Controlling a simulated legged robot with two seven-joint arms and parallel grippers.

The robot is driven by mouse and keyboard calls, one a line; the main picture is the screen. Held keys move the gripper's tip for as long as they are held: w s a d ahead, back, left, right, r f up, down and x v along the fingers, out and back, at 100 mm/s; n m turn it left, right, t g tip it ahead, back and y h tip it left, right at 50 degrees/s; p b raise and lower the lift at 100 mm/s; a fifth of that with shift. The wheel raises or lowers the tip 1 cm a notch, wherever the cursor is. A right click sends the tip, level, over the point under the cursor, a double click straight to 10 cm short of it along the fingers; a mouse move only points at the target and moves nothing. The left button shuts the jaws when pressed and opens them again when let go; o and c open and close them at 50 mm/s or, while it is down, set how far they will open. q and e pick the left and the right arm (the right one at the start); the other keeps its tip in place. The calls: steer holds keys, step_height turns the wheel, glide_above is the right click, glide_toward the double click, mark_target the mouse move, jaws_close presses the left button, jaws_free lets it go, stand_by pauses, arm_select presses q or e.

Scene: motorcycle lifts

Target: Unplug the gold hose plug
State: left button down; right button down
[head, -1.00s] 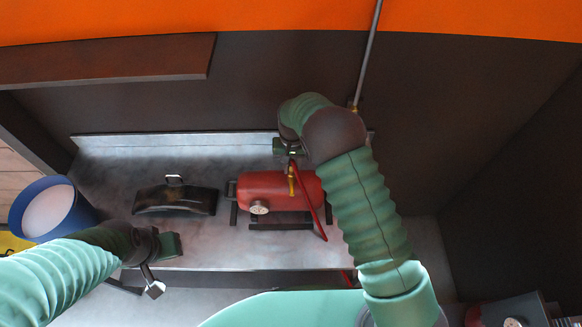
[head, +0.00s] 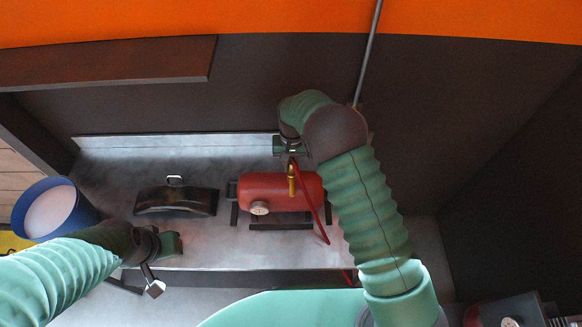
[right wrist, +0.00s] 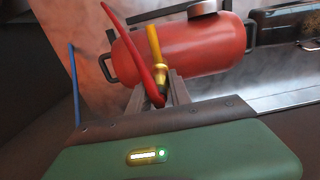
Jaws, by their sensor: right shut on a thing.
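A red tank (head: 262,190) lies on the metal bench, and a gold hose plug (head: 291,181) shows at its upper right side. A red hose (head: 315,215) runs down beside it. My right gripper (head: 292,155) reaches in from above. In the right wrist view, the right gripper (right wrist: 157,85) has its fingers closed at the lower end of the gold hose plug (right wrist: 155,48), where the red hose (right wrist: 133,50) also meets it. The fingers partly hide the joint. My left gripper (head: 152,280) hangs by the bench's front edge, apart from the tank; its jaw gap is unclear.
A black curved cover (head: 176,201) with a handle lies left of the tank on the bench (head: 110,165). A blue bucket (head: 78,214) stands at the far left. A grey pole (head: 369,50) rises behind my right arm. Bare bench lies between bucket and cover.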

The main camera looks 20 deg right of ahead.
mark_target(292, 160)
steer(key=shift+r+p, duration=1.25)
steer(key=shift+r, duration=0.85)
